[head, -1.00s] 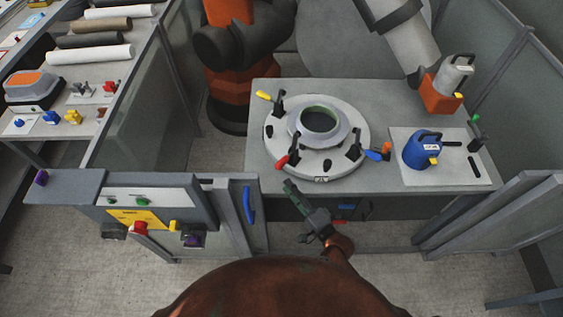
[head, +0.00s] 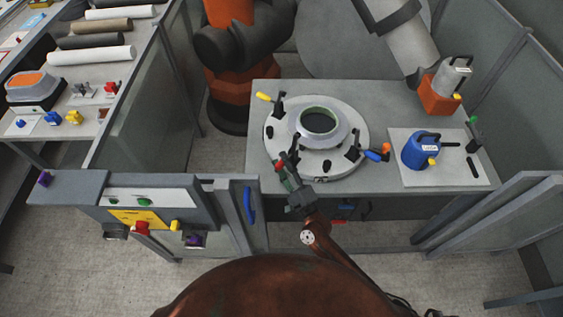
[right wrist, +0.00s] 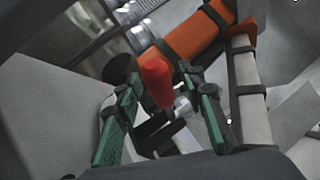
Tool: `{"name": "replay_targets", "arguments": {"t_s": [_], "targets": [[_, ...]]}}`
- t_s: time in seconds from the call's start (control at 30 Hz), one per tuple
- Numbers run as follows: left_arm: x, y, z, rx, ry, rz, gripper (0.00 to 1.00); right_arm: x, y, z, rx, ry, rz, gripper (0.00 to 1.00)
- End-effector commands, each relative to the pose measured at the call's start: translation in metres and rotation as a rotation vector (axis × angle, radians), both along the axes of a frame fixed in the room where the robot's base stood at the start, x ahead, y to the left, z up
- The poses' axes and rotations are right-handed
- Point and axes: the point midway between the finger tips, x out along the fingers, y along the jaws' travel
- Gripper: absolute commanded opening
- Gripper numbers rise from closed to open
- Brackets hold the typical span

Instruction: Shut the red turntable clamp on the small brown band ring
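The round pale turntable (head: 345,166) lies on the grey bench and bears a grey ring (head: 342,137) with a dark opening and greenish inner edge. No brown shows on it. The red clamp (head: 279,167) is at the turntable's front left, its handle pointing outward, away from the ring. My right gripper (head: 287,174) is at this handle and partly covers the clamp. In the right wrist view the red handle (right wrist: 156,80) stands between the two green fingers of my right gripper (right wrist: 162,88), with gaps beside it. The gripper is open. My left gripper is out of view.
Other clamps on the turntable have a yellow handle (head: 263,97) and a blue handle (head: 373,155). A blue container (head: 420,152) stands on a white plate at the right. An orange robot arm (head: 232,92) stands behind. Grey fence panels (head: 130,95) flank the bench.

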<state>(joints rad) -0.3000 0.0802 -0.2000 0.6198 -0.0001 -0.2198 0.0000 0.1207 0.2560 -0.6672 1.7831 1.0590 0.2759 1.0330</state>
Motion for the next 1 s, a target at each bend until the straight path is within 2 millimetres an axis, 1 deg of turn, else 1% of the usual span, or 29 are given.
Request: {"name": "replay_targets", "arguments": {"t_s": [0.27, 0.37, 0.8, 1.0], "targets": [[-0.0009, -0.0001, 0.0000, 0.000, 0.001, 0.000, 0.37, 0.0020, 0.0012, 0.0006, -0.001, 0.000, 0.000, 0.36], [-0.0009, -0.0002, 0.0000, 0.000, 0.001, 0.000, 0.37, 0.0019, 0.0012, 0.0005, -0.001, 0.000, 0.000, 0.31], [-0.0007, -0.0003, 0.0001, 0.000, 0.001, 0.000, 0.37, 0.0017, 0.0011, 0.0003, -0.001, 0.000, 0.000, 0.01], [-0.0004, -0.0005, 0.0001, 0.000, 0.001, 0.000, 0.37, 0.0016, 0.0011, 0.0002, -0.001, 0.000, 0.000, 0.00]]}}
